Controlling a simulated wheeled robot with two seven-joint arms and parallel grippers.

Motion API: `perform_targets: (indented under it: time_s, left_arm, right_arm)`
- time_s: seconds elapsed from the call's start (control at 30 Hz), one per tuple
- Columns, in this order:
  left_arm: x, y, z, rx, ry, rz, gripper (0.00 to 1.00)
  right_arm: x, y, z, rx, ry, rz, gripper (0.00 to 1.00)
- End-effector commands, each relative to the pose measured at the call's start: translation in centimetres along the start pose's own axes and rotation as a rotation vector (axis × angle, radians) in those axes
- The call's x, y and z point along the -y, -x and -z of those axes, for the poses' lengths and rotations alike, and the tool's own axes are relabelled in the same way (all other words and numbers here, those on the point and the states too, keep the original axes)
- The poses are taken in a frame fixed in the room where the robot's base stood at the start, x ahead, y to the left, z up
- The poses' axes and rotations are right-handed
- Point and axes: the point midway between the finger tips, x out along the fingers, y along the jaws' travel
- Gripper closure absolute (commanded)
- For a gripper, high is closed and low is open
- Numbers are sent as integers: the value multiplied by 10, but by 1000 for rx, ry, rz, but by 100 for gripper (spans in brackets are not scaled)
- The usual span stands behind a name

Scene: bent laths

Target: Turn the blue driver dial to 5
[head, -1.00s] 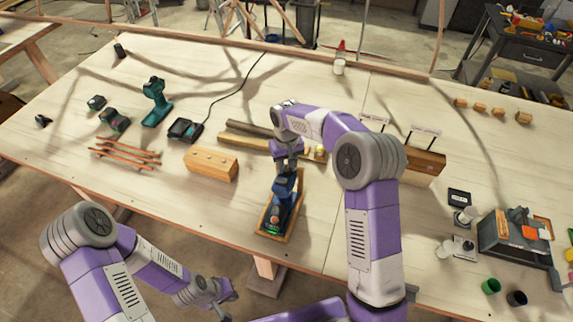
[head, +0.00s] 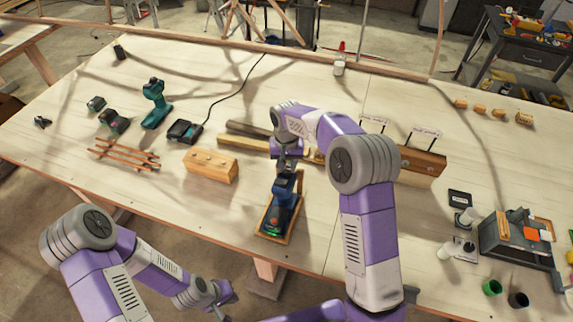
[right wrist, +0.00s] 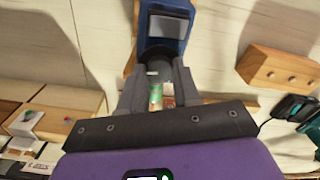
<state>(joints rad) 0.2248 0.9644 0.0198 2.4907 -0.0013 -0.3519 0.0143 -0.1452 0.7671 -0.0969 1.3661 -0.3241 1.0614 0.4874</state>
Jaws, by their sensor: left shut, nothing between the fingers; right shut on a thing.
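In the right wrist view the fingers (right wrist: 158,80) close against the blue driver body (right wrist: 165,42). The dial and its numbers cannot be made out; the gripper hides that part. My left gripper (head: 222,294) is shut and empty, low in front of the table, away from the driver.
A wooden block with holes (head: 211,165) lies left of the driver. Wooden laths (head: 248,144) lie behind it. A teal drill (head: 155,103), a charger (head: 185,131) and reddish strips (head: 124,153) are further left. Bottles, cups (head: 492,287) and a grey caddy (head: 515,240) stand at right.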

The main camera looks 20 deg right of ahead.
Motion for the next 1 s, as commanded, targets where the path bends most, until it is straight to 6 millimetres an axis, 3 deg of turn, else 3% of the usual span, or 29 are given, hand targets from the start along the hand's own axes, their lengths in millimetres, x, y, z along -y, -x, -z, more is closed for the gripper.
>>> perform_targets:
  time_s: [0.1, 0.13, 0.2, 0.53, 1.0]
  left_arm:
    - [0, 0, 0, 0, 0, 0, 100]
    - [0, 0, 0, 0, 0, 0, 100]
    - [0, 0, 0, 0, 0, 0, 100]
    - [0, 0, 0, 0, 0, 0, 100]
    - [0, 0, 0, 0, 0, 0, 100]
  right_arm:
    - [0, 2, 1, -3, 1, 1, 99]
    - [0, 2, 1, -3, 1, 1, 64]
    - [0, 2, 1, -3, 1, 1, 57]
    - [0, 6, 1, -3, 1, 1, 57]
    - [0, 73, 0, -4, 2, 2, 57]
